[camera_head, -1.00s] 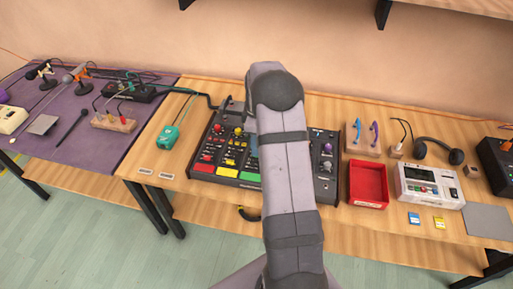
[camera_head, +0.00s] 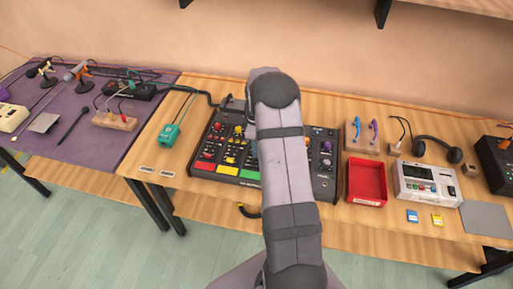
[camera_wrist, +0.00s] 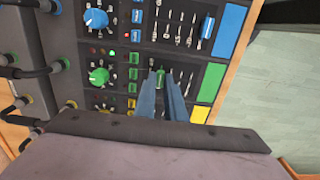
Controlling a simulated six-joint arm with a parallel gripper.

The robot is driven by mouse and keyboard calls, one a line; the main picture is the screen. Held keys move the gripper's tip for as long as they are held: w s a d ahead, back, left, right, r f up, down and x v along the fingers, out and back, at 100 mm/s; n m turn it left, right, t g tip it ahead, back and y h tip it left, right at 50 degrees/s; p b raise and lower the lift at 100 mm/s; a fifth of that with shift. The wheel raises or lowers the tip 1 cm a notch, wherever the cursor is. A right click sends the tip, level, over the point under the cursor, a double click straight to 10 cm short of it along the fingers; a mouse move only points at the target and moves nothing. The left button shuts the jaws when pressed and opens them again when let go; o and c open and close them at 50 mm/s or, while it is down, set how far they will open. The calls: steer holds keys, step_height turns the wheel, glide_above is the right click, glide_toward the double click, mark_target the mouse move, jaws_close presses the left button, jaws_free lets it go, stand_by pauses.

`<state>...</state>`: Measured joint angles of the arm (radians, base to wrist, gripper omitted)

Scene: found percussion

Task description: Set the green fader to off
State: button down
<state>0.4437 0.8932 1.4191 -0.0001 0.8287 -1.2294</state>
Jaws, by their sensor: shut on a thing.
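The green fader (camera_wrist: 160,78) has a small green cap on the dark mixer panel (camera_head: 207,153). In the wrist view it sits in the green channel, between the green knob (camera_wrist: 98,76) and the green pad (camera_wrist: 211,83). My gripper (camera_wrist: 160,84) has its two blue-grey fingers shut on the fader cap, one on each side. In the head view my arm covers the gripper and the fader. The "off" marking is not readable.
The blue fader (camera_wrist: 207,27) and blue knob (camera_wrist: 96,18) lie in the neighbouring channel. The yellow pad (camera_wrist: 199,113) is on the other side. A red tray (camera_head: 367,201) stands right of the mixer, beside a white device (camera_head: 426,183).

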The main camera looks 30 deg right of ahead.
mark_target(253, 167)
steer(key=shift+s+a, duration=1.95)
steer(key=shift+a, duration=0.05)
steer(key=c, duration=1.8)
jaws_free()
steer(key=shift+s, duration=0.1)
steer(key=shift+r, duration=0.1)
steer(key=shift+r, duration=0.3)
steer(key=shift+r+b, duration=1.1)
steer(key=shift+r, duration=2.2)
